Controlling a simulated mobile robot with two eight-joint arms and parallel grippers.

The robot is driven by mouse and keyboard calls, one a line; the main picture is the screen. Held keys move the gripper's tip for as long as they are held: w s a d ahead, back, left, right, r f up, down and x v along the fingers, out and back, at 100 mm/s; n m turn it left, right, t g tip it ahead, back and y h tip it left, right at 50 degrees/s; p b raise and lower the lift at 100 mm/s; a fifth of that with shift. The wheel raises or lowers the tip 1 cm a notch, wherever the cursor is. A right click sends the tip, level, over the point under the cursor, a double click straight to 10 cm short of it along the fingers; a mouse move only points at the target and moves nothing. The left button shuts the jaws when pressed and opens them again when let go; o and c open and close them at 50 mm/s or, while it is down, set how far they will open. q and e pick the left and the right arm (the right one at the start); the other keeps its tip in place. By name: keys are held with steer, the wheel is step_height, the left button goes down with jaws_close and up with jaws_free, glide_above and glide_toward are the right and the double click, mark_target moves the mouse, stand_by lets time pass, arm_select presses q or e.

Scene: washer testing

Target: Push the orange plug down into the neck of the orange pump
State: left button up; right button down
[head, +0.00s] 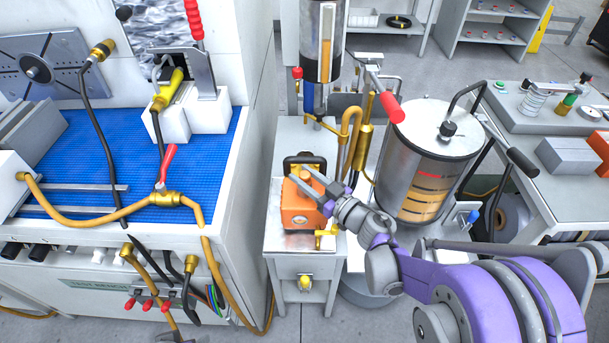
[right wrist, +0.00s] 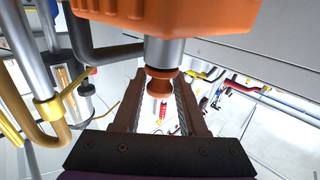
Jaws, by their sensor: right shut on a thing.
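The orange pump (head: 301,208) is a boxy orange body with a black handle, standing on a metal stand. In the right wrist view the pump's orange body (right wrist: 170,12) fills the top, with its silver neck (right wrist: 164,50) pointing at my gripper. The orange plug (right wrist: 160,88) is in line with the neck, its end at or touching the neck's mouth; how far it sits inside I cannot tell. My right gripper (head: 308,183) is over the pump top, its fingers (right wrist: 160,80) shut on the plug. The plug is hard to make out in the head view. My left gripper is not in view.
The metal stand (head: 285,246) is narrow. Brass pipes (head: 352,130) rise behind the pump, and a steel tank (head: 425,160) stands to its right. A bench with a blue mat (head: 110,165) and hoses is at left. Grey floor shows at the back.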

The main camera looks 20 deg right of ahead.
steer(key=shift+c, duration=1.9)
jaws_free()
steer(key=v, duration=1.1)
steer(key=shift+a, duration=0.1)
